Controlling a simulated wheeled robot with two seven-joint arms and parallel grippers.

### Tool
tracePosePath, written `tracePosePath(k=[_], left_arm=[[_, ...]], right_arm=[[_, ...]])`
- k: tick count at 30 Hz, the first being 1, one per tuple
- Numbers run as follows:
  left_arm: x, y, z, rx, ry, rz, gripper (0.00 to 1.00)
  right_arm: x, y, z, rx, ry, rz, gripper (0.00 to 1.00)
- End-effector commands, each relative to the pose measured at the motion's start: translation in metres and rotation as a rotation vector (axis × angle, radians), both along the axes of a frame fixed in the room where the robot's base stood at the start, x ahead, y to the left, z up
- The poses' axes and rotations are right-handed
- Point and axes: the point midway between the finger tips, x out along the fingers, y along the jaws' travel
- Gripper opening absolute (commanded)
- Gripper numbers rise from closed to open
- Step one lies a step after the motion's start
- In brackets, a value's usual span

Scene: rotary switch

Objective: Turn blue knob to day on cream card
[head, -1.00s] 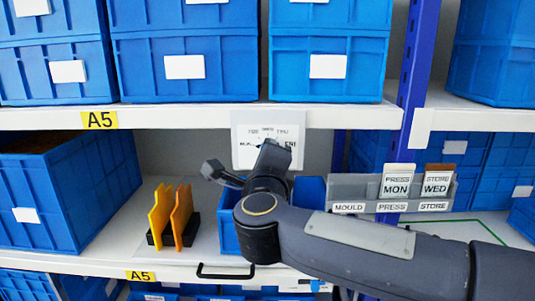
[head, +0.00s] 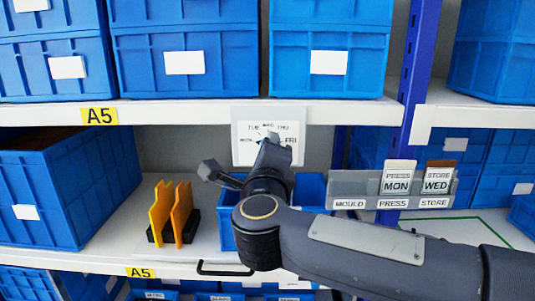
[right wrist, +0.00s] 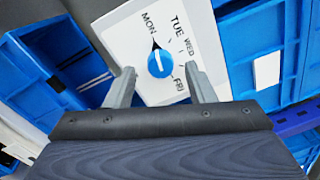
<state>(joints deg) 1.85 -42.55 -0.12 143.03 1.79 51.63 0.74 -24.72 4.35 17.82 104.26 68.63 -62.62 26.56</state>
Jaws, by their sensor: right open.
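The blue knob (right wrist: 160,63) sits on a white dial panel (right wrist: 208,40) lettered MON, TUE, WED and FRI in the right wrist view. Its black pointer tip points towards MON. In the head view the panel (head: 241,148) hangs under the upper shelf, and my gripper hides most of the knob. My right gripper (right wrist: 160,69) is open, with one fingertip on each side of the knob and a gap to both. It also shows in the head view (head: 276,146). The cream card (head: 398,180) reads PRESS MON and stands in a grey rack. My left gripper is not in view.
The grey rack (head: 350,187) is marked MOULD, PRESS, STORE and also holds a brown-topped card (head: 438,179) reading STORE WED. Orange dividers (head: 171,213) stand on the lower shelf. A small blue bin (head: 228,225) lies beneath my right wrist. Large blue bins flank the bay.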

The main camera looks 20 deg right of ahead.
Motion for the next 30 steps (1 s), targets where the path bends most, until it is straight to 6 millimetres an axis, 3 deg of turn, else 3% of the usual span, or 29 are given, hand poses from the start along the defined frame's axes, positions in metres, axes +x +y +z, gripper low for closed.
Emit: tracePosePath(k=[6, 12, 25, 30], left_arm=[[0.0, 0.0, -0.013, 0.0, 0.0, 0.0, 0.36], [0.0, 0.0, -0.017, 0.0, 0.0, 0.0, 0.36], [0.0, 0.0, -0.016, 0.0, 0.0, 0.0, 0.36], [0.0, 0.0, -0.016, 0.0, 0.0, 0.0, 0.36]], right_arm=[[-0.038, 0.011, -0.004, 0.0, -0.003, 0.002, 0.49], [-0.057, 0.017, -0.004, 0.0, 0.0, 0.001, 0.49], [-0.059, 0.015, -0.001, -0.021, -0.012, 0.016, 0.49], [-0.055, 0.008, 0.006, -0.221, -0.076, 0.159, 0.49]])
